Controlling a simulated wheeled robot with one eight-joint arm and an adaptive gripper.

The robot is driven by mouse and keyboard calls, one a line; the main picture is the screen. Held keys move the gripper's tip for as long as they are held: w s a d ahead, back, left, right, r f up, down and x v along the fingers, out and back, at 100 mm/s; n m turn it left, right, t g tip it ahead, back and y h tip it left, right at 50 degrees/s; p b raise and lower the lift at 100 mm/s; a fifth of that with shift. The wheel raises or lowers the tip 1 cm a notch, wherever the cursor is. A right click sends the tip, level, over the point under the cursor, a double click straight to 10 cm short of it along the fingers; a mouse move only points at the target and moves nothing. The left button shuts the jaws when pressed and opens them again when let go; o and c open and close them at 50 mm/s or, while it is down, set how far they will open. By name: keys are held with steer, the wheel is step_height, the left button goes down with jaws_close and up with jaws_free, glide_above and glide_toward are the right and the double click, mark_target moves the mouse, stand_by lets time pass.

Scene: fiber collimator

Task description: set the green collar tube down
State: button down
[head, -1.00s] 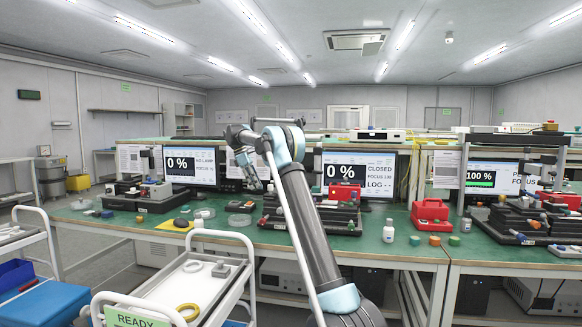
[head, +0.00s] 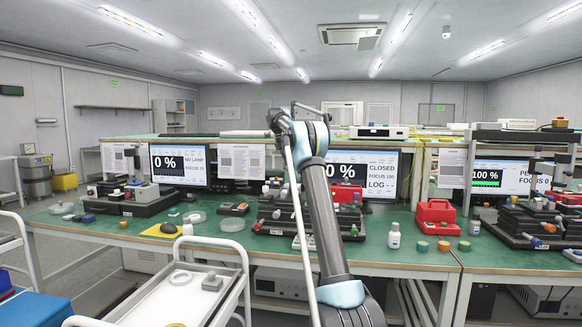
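I cannot make out a tube with a green collar anywhere in the head view. My arm rises through the middle of the picture, and its upper end stands in front of the bench's middle station. My gripper is hidden behind the arm, so I cannot see whether it holds anything. Three small short cylinders stand in a row on the green bench top (head: 400,262): a green one (head: 422,246), an orange-brown one (head: 444,246) and a greenish one (head: 464,246).
A white bottle (head: 394,236) and a red case (head: 434,216) stand right of my arm. Dark optical stations stand left (head: 130,206) and right (head: 525,240). A white cart (head: 150,305) stands front left. Bare bench lies between the bottle and my arm.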

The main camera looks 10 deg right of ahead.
steer(key=shift+f, duration=3.25)
steer(key=shift+f, duration=0.45)
steer(key=c, duration=1.2)
jaws_free()
steer(key=shift+c, duration=0.2)
